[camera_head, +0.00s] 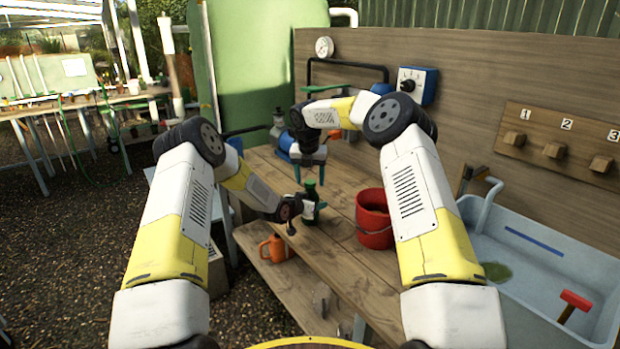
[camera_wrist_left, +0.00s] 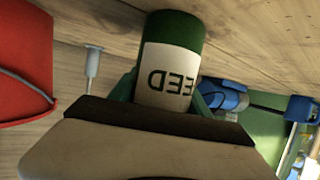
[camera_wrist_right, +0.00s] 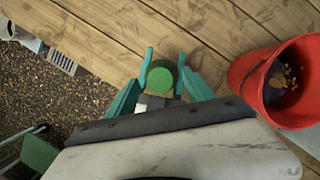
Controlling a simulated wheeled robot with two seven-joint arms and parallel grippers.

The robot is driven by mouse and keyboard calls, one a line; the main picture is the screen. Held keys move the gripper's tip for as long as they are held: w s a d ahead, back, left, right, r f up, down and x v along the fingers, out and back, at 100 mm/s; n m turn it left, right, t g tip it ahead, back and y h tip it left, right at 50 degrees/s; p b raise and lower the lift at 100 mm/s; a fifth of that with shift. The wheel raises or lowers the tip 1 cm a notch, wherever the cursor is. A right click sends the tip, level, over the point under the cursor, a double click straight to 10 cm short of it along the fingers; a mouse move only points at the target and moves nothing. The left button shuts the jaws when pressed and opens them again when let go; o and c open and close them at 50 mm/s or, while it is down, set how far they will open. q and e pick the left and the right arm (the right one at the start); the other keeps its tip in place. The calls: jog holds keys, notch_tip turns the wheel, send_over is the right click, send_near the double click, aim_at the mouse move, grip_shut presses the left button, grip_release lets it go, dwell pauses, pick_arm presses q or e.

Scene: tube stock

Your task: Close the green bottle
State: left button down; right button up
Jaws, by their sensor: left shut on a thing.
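The green bottle (camera_head: 310,211) stands upright over the wooden bench, with a white label that reads "FEED" in the left wrist view (camera_wrist_left: 172,75). My left gripper (camera_head: 308,207) is shut around its body from the left side. A green cap (camera_head: 310,183) shows at the bottle's top; how tightly it sits cannot be told. My right gripper (camera_head: 310,171) points down from above, open, its teal fingertips spread just above the cap. In the right wrist view the round cap (camera_wrist_right: 161,75) lies between these fingers, with small gaps. The bottle's neck is hidden.
A red bucket (camera_head: 373,218) stands close right of the bottle. An orange watering can (camera_head: 273,248) is on the lower shelf. A grey sink (camera_head: 540,255) is at the right. The bench front is clear.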

grip_shut()
jog(key=m+h, duration=0.1)
jog(key=m, duration=0.3)
jog(key=shift+a, duration=0.2)
jog(key=m+g, duration=0.1)
jog(key=m, duration=0.3)
jog(key=shift+w+f+h, duration=0.1)
jog(key=shift+w+h, duration=0.05)
jog(key=shift+h, duration=0.25)
jog(key=shift+m+g, duration=0.3)
jog(key=shift+m, duration=0.6)
jog(key=shift+o, duration=0.2)
grip_release()
